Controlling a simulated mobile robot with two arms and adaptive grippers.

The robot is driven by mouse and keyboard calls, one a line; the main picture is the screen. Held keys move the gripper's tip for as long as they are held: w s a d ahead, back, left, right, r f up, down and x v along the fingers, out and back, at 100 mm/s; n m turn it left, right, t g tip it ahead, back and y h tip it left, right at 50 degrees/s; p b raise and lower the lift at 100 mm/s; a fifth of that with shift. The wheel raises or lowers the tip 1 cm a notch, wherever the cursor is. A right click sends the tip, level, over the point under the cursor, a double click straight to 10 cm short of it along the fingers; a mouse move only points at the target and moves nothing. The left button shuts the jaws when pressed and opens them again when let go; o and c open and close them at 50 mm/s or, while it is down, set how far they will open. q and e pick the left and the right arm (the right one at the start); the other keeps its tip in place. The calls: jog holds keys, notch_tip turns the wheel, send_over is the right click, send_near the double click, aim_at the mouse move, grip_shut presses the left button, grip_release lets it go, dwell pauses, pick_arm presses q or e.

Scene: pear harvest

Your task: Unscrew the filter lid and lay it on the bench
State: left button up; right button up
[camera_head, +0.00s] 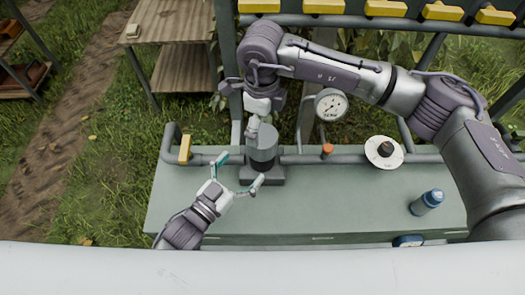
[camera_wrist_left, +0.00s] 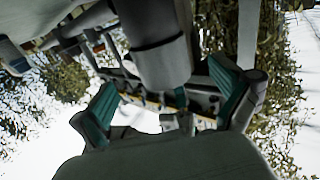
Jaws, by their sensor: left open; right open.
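The filter (camera_head: 263,155) is an upright grey cylinder on a dark square base on the green-grey bench (camera_head: 330,210). Its paler upper part, which looks like the lid, sits on top, partly hidden by my right gripper. My left gripper (camera_head: 242,170) is open, with its teal-padded fingers spread at the lower left of the filter; I cannot tell if they touch it. In the left wrist view a grey cylinder (camera_wrist_left: 160,60), apparently the filter, stands between the spread fingers. My right gripper (camera_head: 256,118) is open and points down at the top of the filter.
A pipe runs along the bench's back, with a yellow handle (camera_head: 185,149), an orange knob (camera_head: 327,149) and a white disc with a black knob (camera_head: 384,152). A gauge (camera_head: 331,105) stands behind. The bench's middle is clear.

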pick_arm(q)
jog(key=x, duration=0.8)
jog(key=shift+s, duration=0.1)
